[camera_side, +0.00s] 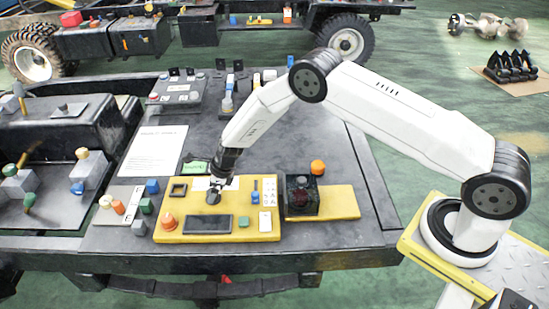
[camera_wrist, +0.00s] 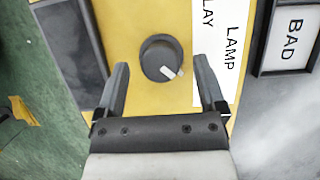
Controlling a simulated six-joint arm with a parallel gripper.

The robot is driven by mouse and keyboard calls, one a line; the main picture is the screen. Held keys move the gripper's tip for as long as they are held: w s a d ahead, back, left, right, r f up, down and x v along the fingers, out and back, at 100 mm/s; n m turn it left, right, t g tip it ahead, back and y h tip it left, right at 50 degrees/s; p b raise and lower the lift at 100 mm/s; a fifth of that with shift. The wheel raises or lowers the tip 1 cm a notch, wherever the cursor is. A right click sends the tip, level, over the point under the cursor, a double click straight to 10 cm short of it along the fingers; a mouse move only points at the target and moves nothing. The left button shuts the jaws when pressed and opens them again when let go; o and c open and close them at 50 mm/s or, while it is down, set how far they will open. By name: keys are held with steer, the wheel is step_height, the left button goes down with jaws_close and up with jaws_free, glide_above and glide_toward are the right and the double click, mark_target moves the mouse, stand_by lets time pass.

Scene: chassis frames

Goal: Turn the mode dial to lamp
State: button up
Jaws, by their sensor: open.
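The mode dial is a dark grey round knob (camera_wrist: 158,58) on a yellow panel (camera_wrist: 135,15). Its white pointer (camera_wrist: 172,73) points to the lower right in the wrist view. A white label strip (camera_wrist: 206,40) right of the dial reads LAMP, with a cut-off word ending in LAY above it. My gripper (camera_wrist: 161,66) is open, one finger on each side of the dial, with a gap on both sides. In the side view my gripper (camera_side: 219,178) is just above the dial (camera_side: 213,197), which it partly hides.
A framed BAD label (camera_wrist: 290,38) lies right of the strip. A white sheet (camera_side: 155,150) lies behind on the grey table.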

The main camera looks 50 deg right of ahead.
steer(key=shift+x, duration=0.95)
jaws_close()
